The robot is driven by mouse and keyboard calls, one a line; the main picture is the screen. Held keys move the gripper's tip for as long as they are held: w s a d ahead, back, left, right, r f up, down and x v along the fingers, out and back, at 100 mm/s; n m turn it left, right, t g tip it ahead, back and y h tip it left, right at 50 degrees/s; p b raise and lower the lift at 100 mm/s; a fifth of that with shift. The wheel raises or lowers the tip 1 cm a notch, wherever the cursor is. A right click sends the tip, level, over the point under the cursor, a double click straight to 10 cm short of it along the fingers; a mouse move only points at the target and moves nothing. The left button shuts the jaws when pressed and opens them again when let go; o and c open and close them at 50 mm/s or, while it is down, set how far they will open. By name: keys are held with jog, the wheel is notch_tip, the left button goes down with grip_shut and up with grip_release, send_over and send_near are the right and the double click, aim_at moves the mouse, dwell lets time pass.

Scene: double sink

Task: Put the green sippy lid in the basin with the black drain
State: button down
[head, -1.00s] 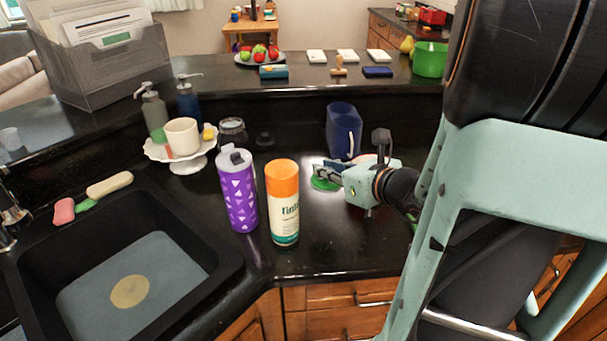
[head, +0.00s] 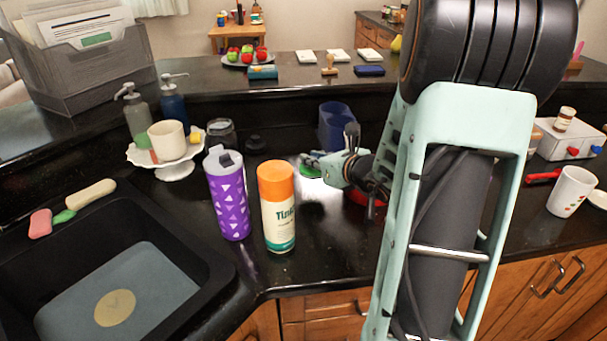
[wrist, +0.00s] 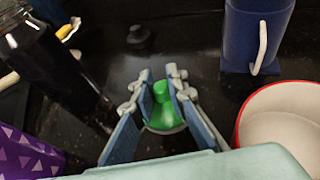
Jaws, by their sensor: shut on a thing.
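The green sippy lid (wrist: 164,108) is between the two fingers of my gripper (wrist: 162,98) in the wrist view, and the fingers are shut on it. In the head view the lid (head: 310,171) shows as a small green patch at the fingertips of my gripper (head: 316,163), over the black counter right of the orange-capped can. Whether it still touches the counter is hard to tell. A black sink basin (head: 190,262) is at the lower left. Its grey floor has a round tan drain (head: 115,308). No black drain is in view.
A purple bottle (head: 227,195) and the orange-capped can (head: 277,208) stand between my gripper and the basin. A white cake stand (head: 174,170) holds a cup. A blue holder (wrist: 257,35) and a red-rimmed bowl (wrist: 285,125) are close to my gripper. Sponges (head: 90,194) lie on the sink rim.

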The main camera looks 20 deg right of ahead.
aim_at(310, 183)
jog(key=f, duration=0.1)
jog(key=w+f, duration=0.1)
jog(key=w+f+b, duration=0.1)
jog(key=shift+w+d, duration=0.1)
jog(key=shift+d, duration=0.15)
jog(key=shift+w+d+f+b, duration=0.1)
jog(key=shift+w+f+b, duration=0.1)
jog(key=shift+f+b, duration=1.15)
jog(key=shift+f, duration=0.2)
jog(key=shift+f, duration=0.2)
jog(key=c, duration=1.9)
grip_release()
jog(key=shift+r, duration=0.1)
